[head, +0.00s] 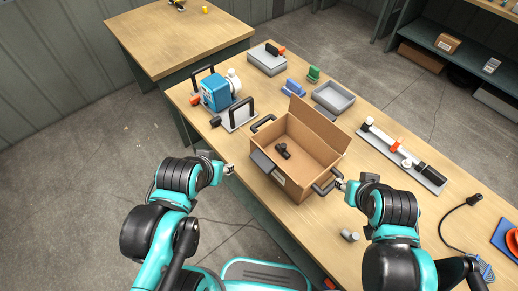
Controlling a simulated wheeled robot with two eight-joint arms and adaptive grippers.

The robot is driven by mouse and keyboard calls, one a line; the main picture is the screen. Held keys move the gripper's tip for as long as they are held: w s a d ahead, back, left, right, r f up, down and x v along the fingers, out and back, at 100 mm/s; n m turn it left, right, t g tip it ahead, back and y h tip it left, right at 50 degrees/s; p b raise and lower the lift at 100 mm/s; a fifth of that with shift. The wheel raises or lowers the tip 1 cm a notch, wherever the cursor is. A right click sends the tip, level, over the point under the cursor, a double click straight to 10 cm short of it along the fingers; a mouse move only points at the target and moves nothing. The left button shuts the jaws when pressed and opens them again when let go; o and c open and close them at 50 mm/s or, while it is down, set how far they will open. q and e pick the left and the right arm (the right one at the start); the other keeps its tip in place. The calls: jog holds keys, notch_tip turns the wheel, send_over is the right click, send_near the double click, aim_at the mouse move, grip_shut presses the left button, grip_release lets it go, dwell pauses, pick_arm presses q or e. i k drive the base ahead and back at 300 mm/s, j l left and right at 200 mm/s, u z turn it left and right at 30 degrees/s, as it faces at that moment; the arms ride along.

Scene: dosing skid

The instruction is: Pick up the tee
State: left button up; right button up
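A small black fitting that looks like the tee (283,151) lies inside the open cardboard box (313,150). My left gripper (230,169) is off the box's left side, over the table's front edge, apart from the box and the fitting. Its fingers are too small to tell whether they are open. My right gripper (340,183) is at the dark handle (323,187) on the box's right side. I cannot tell whether it grips that handle or is only beside it. Neither gripper is at the black fitting.
A blue pump (215,92) on a plate stands left of the box. A grey tray (333,98) is behind it, and a rail with valves (402,157) is to the right. A small grey cylindrical part (349,235) lies near the front edge. The box flaps stand open.

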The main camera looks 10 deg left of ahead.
aim_at(282, 148)
jog(key=i+j+z, duration=0.1)
jog(key=z, duration=0.25)
jog(key=i+j+z, duration=0.15)
jog(key=z, duration=0.2)
jog(key=i+j+z, duration=0.1)
jog(key=z, duration=0.25)
jog(key=j, duration=0.1)
